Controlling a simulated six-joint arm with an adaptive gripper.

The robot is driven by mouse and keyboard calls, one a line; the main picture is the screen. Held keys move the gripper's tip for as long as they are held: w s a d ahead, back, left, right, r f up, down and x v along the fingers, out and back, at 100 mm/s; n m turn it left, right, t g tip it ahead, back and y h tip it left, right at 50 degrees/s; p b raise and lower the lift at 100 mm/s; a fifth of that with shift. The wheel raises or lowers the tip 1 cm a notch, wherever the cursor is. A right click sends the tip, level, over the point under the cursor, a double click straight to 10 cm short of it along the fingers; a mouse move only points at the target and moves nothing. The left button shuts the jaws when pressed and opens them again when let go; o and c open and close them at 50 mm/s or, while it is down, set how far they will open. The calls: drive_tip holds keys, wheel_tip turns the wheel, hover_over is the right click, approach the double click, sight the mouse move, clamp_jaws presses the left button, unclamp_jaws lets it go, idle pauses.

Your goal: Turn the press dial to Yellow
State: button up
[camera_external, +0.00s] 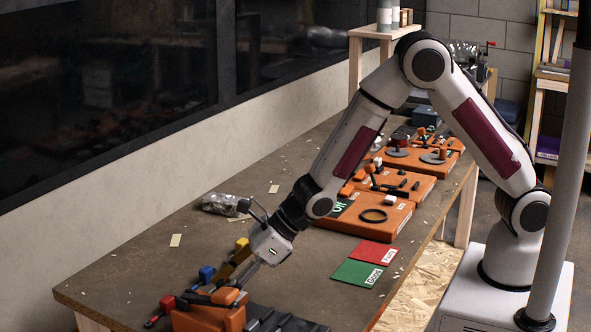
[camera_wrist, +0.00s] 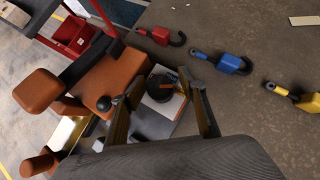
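In the wrist view a black round dial (camera_wrist: 160,88) with a small orange mark sits on a pale plate beside an orange block that looks like the press (camera_wrist: 115,75). My gripper (camera_wrist: 157,92) is open, with one finger on either side of the dial. I cannot tell whether the fingers touch it. No Yellow label can be made out on the dial. In the external view my gripper (camera_external: 232,280) is low over the orange press (camera_external: 198,318) at the near end of the bench; the dial is hidden there.
Red (camera_wrist: 160,36), blue (camera_wrist: 228,63) and yellow (camera_wrist: 308,102) hooked pieces lie in a row beside the press. Green (camera_external: 357,273) and red (camera_external: 374,254) cards lie on the bench (camera_external: 130,270). Orange stations (camera_external: 378,215) stand further back.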

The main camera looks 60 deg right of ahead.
drive_tip(key=shift+s+d+r, duration=0.1)
drive_tip(key=shift+s, duration=0.05)
drive_tip(key=v, duration=0.7)
drive_tip(key=shift+d+r, duration=0.15)
drive_tip(key=shift+r, duration=0.05)
idle(0.6)
drive_tip(key=shift+s, duration=0.15)
drive_tip(key=shift+m, duration=0.4)
